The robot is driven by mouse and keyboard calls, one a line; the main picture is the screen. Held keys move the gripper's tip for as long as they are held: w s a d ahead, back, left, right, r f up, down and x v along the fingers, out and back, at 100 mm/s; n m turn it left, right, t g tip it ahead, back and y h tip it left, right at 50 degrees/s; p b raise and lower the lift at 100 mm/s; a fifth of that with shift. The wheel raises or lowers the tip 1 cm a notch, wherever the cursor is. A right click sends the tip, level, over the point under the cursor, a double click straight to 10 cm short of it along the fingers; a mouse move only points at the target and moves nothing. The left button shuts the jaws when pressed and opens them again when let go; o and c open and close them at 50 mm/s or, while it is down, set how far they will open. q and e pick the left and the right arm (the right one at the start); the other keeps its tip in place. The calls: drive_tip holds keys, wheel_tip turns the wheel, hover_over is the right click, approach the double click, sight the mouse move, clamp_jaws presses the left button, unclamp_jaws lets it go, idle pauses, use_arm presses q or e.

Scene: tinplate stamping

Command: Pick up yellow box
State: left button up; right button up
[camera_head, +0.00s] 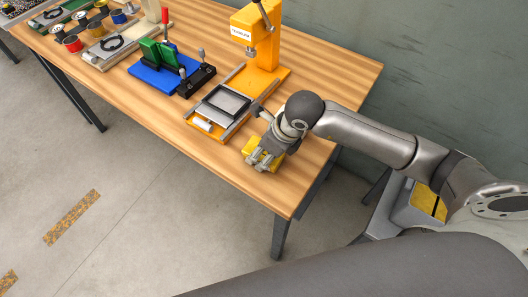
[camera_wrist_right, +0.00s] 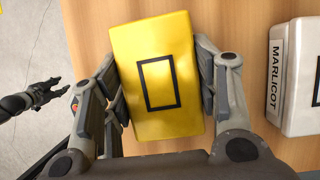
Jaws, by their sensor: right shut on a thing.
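The yellow box (camera_head: 249,147) is at the right end of the wooden table, partly hidden by my right gripper (camera_head: 264,157). In the right wrist view the yellow box (camera_wrist_right: 129,45) has a black rectangle outline on its top. My right gripper (camera_wrist_right: 160,88) is shut on it, with one finger against each long side. I cannot tell whether the box touches the table. My left gripper (camera_wrist_right: 46,92) shows at the left edge of the right wrist view, dark, empty and with its fingers apart, off the table.
A yellow press (camera_head: 262,45) with a grey tray (camera_head: 225,103) stands close behind the box. A box labelled MARLICOT (camera_wrist_right: 276,75) is to the right in the wrist view. A blue-green fixture (camera_head: 160,75) is farther left. The table's front edge is near.

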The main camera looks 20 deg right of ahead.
drive_tip(key=shift+d+f, duration=0.1)
drive_tip(key=shift+f, duration=0.05)
drive_tip(key=shift+r+p, duration=0.25)
drive_tip(key=shift+p, duration=0.25)
wheel_tip(320, 180, up, 3)
drive_tip(key=shift+w+f+b, duration=0.1)
drive_tip(key=shift+b, duration=0.25)
drive_tip(key=s+a+r+p, duration=0.3)
drive_tip(key=s+r+p, duration=0.6)
drive_tip(key=s, duration=0.5)
drive_tip(key=shift+r+p, duration=0.35)
drive_tip(key=shift+r, duration=0.25)
drive_tip(key=shift+w, duration=0.1)
